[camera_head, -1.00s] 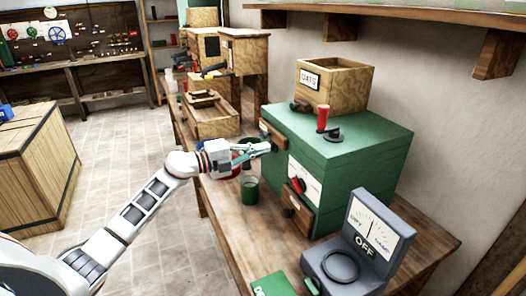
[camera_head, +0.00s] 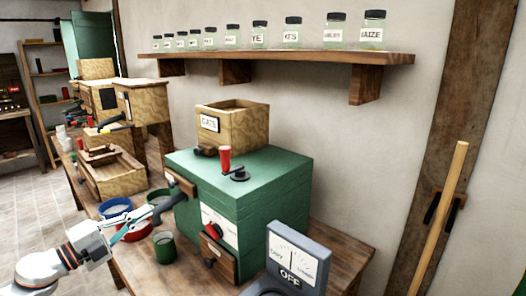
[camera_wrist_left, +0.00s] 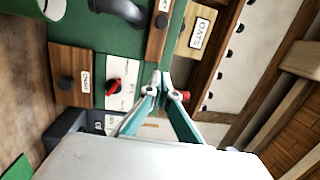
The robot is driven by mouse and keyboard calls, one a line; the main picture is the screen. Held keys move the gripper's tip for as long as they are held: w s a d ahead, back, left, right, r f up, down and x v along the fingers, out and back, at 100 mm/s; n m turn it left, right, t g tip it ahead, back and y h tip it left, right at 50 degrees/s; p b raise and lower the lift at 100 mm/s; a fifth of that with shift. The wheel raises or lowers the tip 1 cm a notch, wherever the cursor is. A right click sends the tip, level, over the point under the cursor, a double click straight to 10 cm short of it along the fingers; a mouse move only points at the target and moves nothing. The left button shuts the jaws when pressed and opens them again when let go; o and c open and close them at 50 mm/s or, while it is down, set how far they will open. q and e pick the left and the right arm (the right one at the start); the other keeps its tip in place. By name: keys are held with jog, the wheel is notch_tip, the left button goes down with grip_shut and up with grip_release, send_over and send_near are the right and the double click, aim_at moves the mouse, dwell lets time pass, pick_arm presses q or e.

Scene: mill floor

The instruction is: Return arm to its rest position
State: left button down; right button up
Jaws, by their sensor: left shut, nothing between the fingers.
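My left gripper (camera_head: 136,222) comes in from the lower left in the head view, over the bench just left of the green machine (camera_head: 245,185). Its fingers point toward the machine's front and are shut with nothing between them. In the wrist view the closed fingertips (camera_wrist_left: 162,80) lie in front of the machine's green front (camera_wrist_left: 118,40), with a red knob (camera_wrist_left: 116,86) and a wooden drawer (camera_wrist_left: 72,75) beside them. Whether the fingers touch the machine cannot be told. My right gripper is in neither view.
A green cup (camera_head: 164,248), a blue bowl (camera_head: 115,208) and a red bowl (camera_head: 135,232) stand near the gripper. The grey meter (camera_head: 297,255) is at the front right. An OATS box (camera_head: 232,128) sits on the machine. A shelf of jars (camera_head: 275,58) is above.

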pick_arm(q)
jog(key=s+f+n+g+y, duration=0.4)
jog(key=s+f+n+y, duration=0.45)
jog(key=s+f, duration=0.55)
jog(key=s+f+n+g+y, duration=0.4)
jog(key=s+f+n+y, duration=0.45)
jog(key=s, duration=0.85)
jog(key=w+d+f+n+t+h, duration=0.1)
jog(key=d+f+n+t+h, duration=0.2)
jog(key=d+f+h, duration=0.5)
jog(key=d+f, duration=0.7)
jog(key=shift+w+d+f+h, duration=0.3)
jog(key=shift+w+d, duration=0.1)
